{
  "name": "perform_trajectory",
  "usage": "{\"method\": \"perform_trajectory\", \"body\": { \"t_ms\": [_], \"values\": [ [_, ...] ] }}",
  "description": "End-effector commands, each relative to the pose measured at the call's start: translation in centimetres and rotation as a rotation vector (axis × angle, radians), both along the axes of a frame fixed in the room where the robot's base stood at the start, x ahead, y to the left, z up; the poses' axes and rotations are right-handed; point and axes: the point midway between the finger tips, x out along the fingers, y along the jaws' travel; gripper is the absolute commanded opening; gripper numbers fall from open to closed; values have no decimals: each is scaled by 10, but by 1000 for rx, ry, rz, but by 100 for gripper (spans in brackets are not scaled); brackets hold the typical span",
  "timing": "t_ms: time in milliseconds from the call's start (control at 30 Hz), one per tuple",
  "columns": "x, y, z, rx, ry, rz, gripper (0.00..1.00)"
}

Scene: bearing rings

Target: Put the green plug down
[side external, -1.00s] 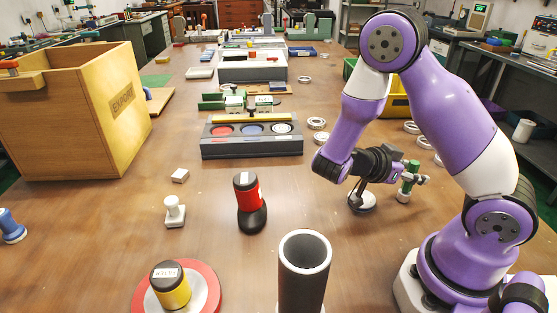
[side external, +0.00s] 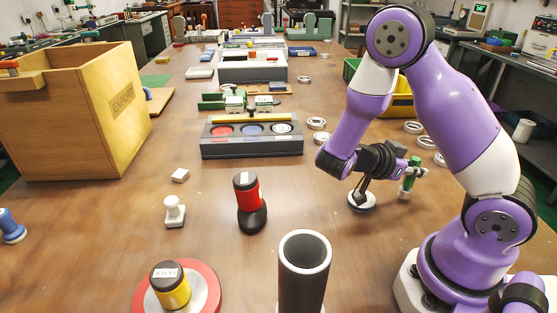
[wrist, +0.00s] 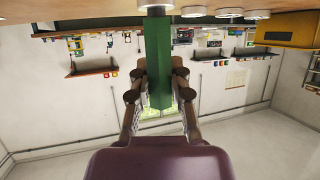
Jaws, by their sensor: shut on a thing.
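The green plug (side external: 412,175) stands roughly upright in my gripper (side external: 414,172), at the right of the table in the side view. Its lower end is pale. In the wrist view the green plug (wrist: 158,62) sits between the two fingers of my gripper (wrist: 157,82), which are closed on its sides. The wrist picture is upside down, with the table along the top and the plug's pale end (wrist: 156,6) towards it. I cannot tell whether that end touches the table.
A white disc (side external: 362,203) with a dark post is left of the plug. Several bearing rings (side external: 413,127) lie behind it. A yellow bin (side external: 399,107) is farther back. A grey tray (side external: 252,147), a red plug (side external: 247,190) and a dark tube (side external: 303,275) are to the left.

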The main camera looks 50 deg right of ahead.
Motion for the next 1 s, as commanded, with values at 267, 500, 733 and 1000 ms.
{"method": "perform_trajectory", "body": {
  "t_ms": [267, 500, 733, 1000],
  "values": [
    [1, 0, 51, -1, -11, -1, 0],
    [8, -3, 84, 1, -6, 10, 0],
    [74, -28, 84, 3, -10, 90, 0],
    [149, -75, 94, -4, -1, 183, 0]
  ]
}}
